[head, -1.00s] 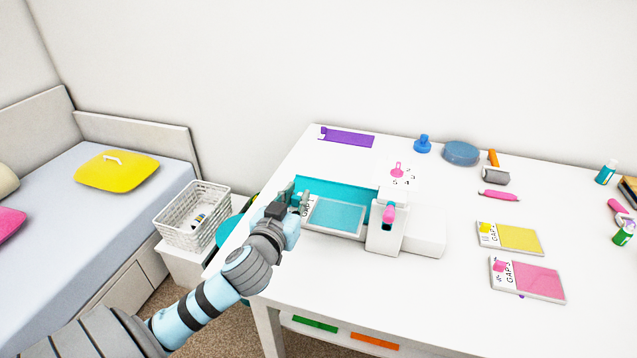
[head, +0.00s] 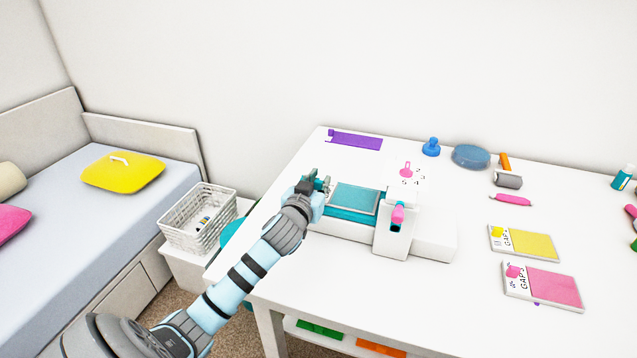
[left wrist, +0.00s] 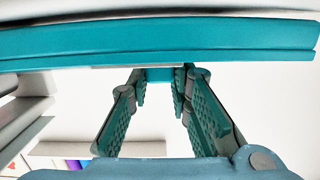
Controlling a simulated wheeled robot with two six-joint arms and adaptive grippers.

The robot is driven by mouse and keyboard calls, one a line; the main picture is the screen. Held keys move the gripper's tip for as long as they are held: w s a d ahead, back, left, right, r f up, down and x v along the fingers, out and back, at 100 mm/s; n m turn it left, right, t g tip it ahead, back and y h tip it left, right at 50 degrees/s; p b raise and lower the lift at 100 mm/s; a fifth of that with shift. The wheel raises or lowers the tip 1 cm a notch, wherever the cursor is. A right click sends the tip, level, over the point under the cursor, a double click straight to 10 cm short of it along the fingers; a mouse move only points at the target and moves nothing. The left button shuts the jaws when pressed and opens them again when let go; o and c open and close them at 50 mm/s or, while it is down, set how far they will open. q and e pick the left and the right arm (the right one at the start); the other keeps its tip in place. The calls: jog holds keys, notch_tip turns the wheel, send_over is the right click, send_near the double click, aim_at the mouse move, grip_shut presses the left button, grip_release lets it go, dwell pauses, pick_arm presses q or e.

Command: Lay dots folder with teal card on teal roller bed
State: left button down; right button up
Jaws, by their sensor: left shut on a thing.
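The folder with the teal card (head: 353,198) is a pale-edged flat panel, held roughly level by its left end. My left gripper (head: 319,183) is shut on that end and hides its label. The teal roller bed (head: 349,215) shows as a strip in front of the folder, which covers the bed's rear part. I cannot tell whether the folder touches the bed. In the left wrist view, my left fingers (left wrist: 164,105) close in around a small teal piece (left wrist: 160,74), with a wide teal band (left wrist: 160,40) across the top. My right gripper is not in view.
The white press housing with a pink handle (head: 397,214) stands right of the bed. A yellow folder (head: 527,241) and a pink folder (head: 553,288) lie farther right. A purple piece (head: 357,141) lies behind. A white basket (head: 196,218) stands left of the table.

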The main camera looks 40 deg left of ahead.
pick_arm(q)
jog(key=c, duration=1.5)
grip_release()
jog(key=shift+o, duration=0.2)
jog(key=shift+s+r, duration=0.1)
jog(key=p+v, duration=0.2)
jog(key=v, duration=1)
